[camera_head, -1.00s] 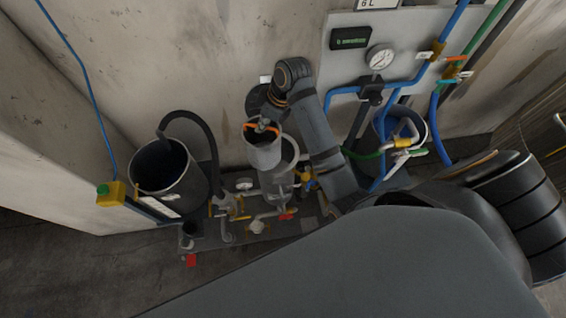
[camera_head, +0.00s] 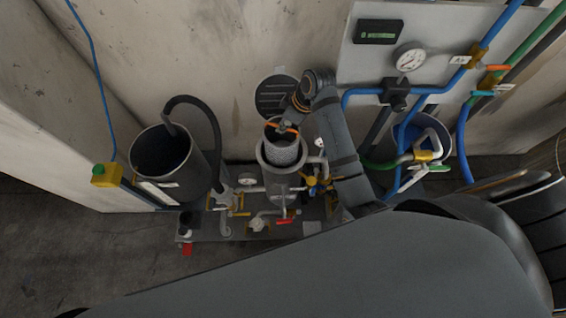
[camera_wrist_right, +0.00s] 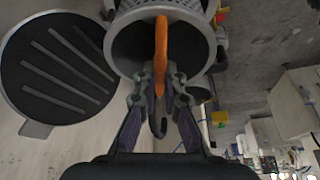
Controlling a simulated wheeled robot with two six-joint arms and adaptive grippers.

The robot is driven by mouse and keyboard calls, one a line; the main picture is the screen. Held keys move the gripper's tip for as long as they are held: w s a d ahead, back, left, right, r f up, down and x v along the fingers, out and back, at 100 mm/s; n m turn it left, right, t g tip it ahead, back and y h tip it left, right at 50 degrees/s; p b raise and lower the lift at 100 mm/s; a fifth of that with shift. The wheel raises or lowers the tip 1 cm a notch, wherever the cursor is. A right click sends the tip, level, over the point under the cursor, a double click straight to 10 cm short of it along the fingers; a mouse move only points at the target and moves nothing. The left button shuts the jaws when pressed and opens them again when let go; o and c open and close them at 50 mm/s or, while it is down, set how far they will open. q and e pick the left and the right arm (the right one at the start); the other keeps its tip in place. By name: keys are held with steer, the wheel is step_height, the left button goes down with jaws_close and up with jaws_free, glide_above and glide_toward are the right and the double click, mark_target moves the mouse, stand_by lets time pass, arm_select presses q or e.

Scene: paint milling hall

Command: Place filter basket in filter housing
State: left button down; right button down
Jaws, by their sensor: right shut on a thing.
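The filter basket (camera_head: 284,152) is a grey perforated cylinder with an orange handle (camera_head: 271,124). My right gripper (camera_head: 287,130) is shut on this handle, and the basket hangs upright below it. The filter housing (camera_head: 265,165) is a grey upright cylinder. The basket overlaps its round mouth, with its upper part above the rim; how deep its lower end sits is hidden. In the right wrist view, the fingers (camera_wrist_right: 161,88) pinch the orange handle (camera_wrist_right: 161,45) across the basket's open top (camera_wrist_right: 205,18). My left gripper is not in view.
A dark ribbed round lid (camera_head: 272,90) stands open behind the housing. A black bucket (camera_head: 165,165) with a hose is left. Valves (camera_head: 285,220) and pipes sit low in front. A gauge panel (camera_head: 375,65) and a blue bucket (camera_head: 405,130) are right.

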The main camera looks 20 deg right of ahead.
mark_target(299, 137)
step_height(299, 137, down, 11)
steer(key=shift+r+p, duration=0.1)
steer(key=shift+p, duration=0.3)
steer(key=shift+f, duration=2.6)
steer(key=shift+f, duration=0.15)
steer(key=c, duration=1.5)
jaws_free()
steer(key=shift+o, duration=0.2)
steer(key=shift+r, duration=0.2)
steer(key=v, duration=1.2)
